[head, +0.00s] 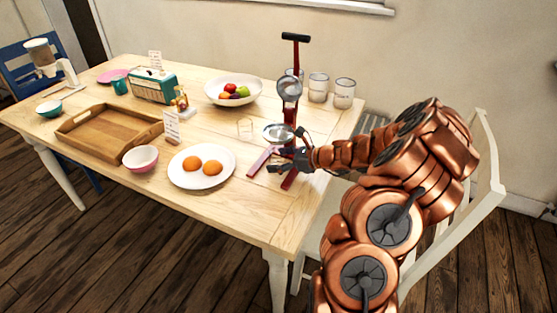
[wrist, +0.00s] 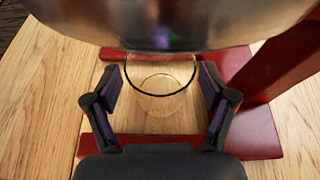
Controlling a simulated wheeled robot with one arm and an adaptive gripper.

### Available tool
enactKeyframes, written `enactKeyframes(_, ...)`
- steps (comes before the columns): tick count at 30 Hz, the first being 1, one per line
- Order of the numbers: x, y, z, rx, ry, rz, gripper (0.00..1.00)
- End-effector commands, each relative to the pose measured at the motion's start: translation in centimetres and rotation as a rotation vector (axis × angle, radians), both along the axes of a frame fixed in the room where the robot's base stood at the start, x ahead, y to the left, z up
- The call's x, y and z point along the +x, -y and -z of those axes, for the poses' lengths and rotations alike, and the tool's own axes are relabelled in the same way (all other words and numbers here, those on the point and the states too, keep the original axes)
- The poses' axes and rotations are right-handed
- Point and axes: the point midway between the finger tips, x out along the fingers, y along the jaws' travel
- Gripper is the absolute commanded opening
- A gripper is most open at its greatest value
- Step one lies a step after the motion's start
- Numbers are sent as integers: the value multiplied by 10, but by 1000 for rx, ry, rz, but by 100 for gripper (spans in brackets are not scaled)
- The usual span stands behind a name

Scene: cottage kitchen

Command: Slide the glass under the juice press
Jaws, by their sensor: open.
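The juice press (head: 287,110) is a red stand with a lever and metal cups near the table's right end. In the wrist view its metal bowl (wrist: 170,25) fills the top, above its red base (wrist: 245,130). A clear glass with a dark rim (wrist: 165,107) stands upright within the base's outline, its far part hidden by the bowl. My gripper (wrist: 160,78) is open, one finger on each side of the glass, with gaps visible. In the head view my gripper (head: 289,160) is low at the press; I cannot make out the glass between its fingers there.
Several glasses (head: 344,93) stand behind the press. A plate with two orange halves (head: 202,182), a pink bowl (head: 140,158), a wooden tray (head: 84,143) and a fruit bowl (head: 212,98) are to the left. A faint outlined shape (head: 245,127) shows left of the press. A white chair (head: 487,150) stands at right.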

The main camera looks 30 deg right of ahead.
Motion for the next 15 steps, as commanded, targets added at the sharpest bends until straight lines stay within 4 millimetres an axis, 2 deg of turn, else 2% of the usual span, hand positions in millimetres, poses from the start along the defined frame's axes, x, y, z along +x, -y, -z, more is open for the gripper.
enactKeyframes(8, -2, 2, -1, 0, 0, 1, 83)
enactKeyframes(15, -22, 14, -10, 0, 1, 1, 83)
